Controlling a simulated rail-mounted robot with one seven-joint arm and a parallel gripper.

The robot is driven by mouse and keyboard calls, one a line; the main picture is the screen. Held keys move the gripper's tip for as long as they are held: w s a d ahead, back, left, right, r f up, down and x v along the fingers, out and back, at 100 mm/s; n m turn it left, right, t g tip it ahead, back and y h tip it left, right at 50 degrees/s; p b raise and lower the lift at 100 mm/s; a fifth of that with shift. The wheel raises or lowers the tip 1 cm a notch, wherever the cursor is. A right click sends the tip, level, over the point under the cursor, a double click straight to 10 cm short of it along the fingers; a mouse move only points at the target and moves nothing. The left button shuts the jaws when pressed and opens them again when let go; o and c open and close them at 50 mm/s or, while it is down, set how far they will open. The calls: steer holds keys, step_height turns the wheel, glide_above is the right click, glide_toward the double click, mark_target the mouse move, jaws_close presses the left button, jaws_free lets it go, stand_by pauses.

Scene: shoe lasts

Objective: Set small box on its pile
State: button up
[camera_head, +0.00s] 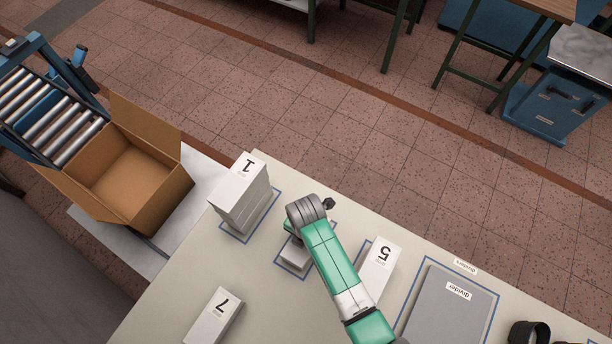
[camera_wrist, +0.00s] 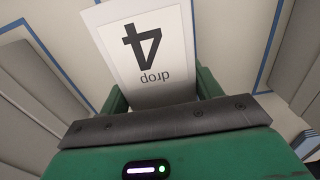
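The small box, white with a "4" and "drop" label (camera_wrist: 145,45), fills the upper middle of the wrist view. My gripper (camera_wrist: 162,92) has a green finger against each long side of it and appears shut on it. In the head view my gripper (camera_head: 303,215) is over the middle of the table. Below it, a white box top (camera_head: 295,254) shows inside a blue outline, partly hidden by my arm. I cannot tell whether this is the held box or one under it.
A tall pile with a box marked 1 (camera_head: 240,190) stands to the left. A box marked 5 (camera_head: 381,265) is close on the right, beyond my arm. A box marked 7 (camera_head: 213,316) lies at the front. Grey dividers (camera_head: 450,310) lie far right. An open carton (camera_head: 125,175) stands left.

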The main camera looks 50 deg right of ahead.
steer(key=o, duration=0.4)
step_height(320, 180, up, 12)
steer(key=p, duration=0.1)
steer(key=shift+r, duration=0.2)
